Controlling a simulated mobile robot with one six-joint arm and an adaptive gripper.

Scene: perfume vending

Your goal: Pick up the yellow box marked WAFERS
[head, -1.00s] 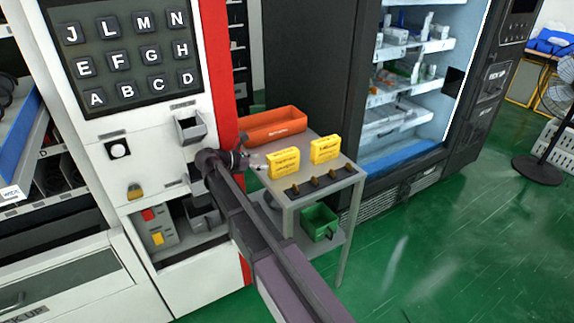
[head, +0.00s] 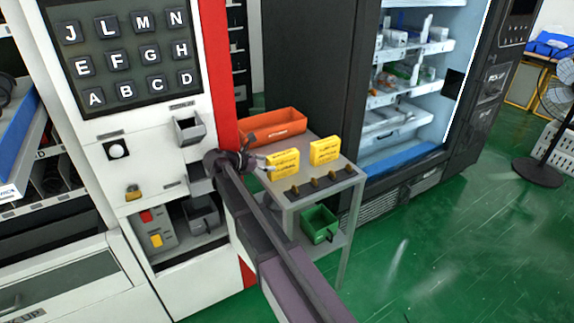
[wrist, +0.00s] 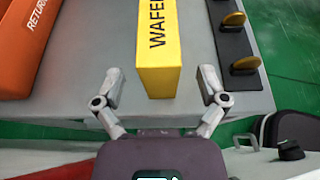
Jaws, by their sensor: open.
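The yellow box marked WAFERS (wrist: 158,60) stands upright on the grey side table in the wrist view, its end facing me and part of its lettering cut off at the top edge. In the head view the nearer left yellow box (head: 283,164) stands right by my gripper (head: 262,162); its lettering is too small to read there. My gripper (wrist: 160,76) is open, with one finger on each side of the box's near end in the wrist view. A gap shows between each finger and the box.
A second yellow box (head: 325,150) stands to the right. An orange bin (head: 272,125) lies behind, and it is at the left in the wrist view (wrist: 32,40). Brown round pieces (wrist: 246,64) sit on a dark strip along the table edge. A green bin (head: 319,223) is on the lower shelf.

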